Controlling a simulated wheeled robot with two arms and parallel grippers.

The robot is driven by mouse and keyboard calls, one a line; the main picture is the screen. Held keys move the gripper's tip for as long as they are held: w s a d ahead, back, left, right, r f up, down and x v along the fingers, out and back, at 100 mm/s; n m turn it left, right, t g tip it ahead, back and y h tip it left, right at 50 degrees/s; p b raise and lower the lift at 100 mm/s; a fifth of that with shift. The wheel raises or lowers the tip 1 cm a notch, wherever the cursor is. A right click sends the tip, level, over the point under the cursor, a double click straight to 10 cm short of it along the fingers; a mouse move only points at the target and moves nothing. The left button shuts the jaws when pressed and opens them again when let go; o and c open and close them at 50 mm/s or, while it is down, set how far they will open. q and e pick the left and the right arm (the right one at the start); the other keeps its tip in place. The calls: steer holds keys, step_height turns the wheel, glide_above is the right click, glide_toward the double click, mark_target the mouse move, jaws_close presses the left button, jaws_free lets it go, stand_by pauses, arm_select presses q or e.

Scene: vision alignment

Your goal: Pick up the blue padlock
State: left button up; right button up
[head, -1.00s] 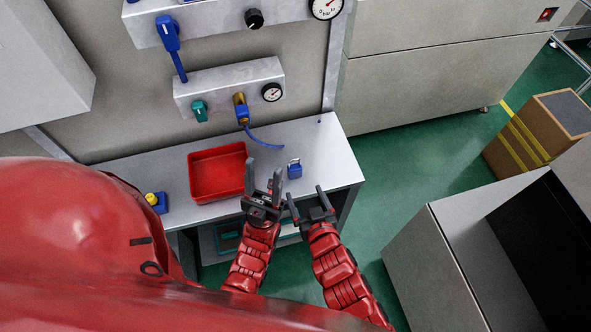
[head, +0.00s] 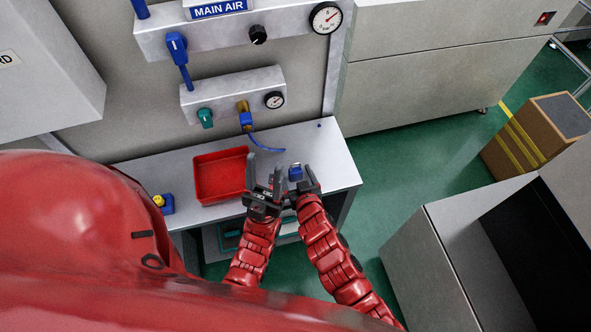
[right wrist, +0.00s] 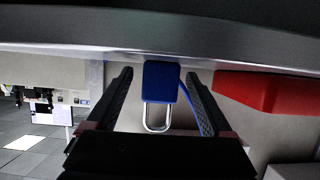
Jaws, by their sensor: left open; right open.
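The blue padlock (head: 295,174) with a silver shackle is on the grey bench (head: 325,160), right of the red tray (head: 222,198). In the right wrist view the padlock (right wrist: 160,80) is centred between the two fingers of my right gripper (right wrist: 160,92), with a gap on each side. The right gripper (head: 302,176) is open and partly hides the padlock in the head view. My left gripper (head: 264,172) is open and empty, between the tray and the padlock.
A blue hose (head: 268,145) hangs from the wall fitting onto the bench behind the padlock. A blue-and-yellow object (head: 163,204) is at the bench's left end. The bench's right end is clear. The red tray also shows in the right wrist view (right wrist: 260,88).

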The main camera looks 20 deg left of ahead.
steer(key=shift+w+a+f, duration=0.1)
steer(key=shift+w, duration=0.05)
jaws_close()
stand_by(0.4)
steer(key=shift+r, duration=0.2)
